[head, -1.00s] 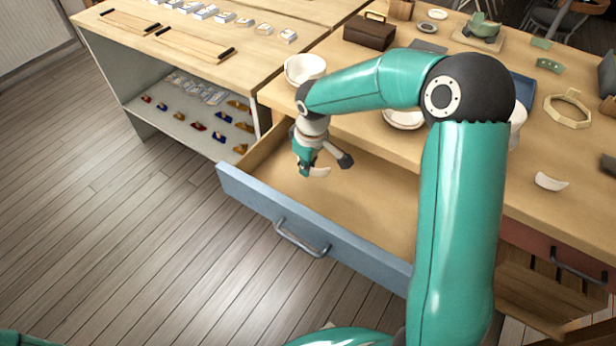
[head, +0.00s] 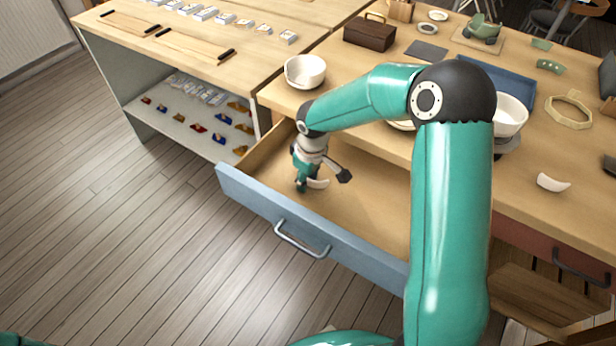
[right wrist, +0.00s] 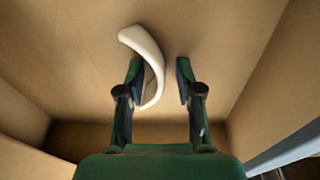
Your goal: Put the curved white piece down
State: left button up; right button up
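The curved white piece (head: 318,183) is low inside the open drawer (head: 375,205), close to its floor. In the right wrist view the curved white piece (right wrist: 148,52) runs past the left finger, with its thin tip between the two fingers. My right gripper (right wrist: 161,82) reaches down into the drawer, and it also shows in the head view (head: 312,184). Its fingers are apart. The piece lies close by the left finger, and a clear gap separates it from the right finger. My left gripper is not in view.
The blue drawer front (head: 300,232) and the drawer walls surround my right gripper. A white bowl (head: 305,71) stands near the table edge above. Another white shard (head: 553,182) lies on the table at right. The drawer floor around the piece is bare.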

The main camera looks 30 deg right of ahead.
jog(key=shift+r, duration=0.15)
notch_tip(320, 180, up, 12)
jog(key=s+p, duration=0.1)
jog(key=shift+s, duration=0.35)
jog(key=shift+a, duration=0.1)
dwell(0.4)
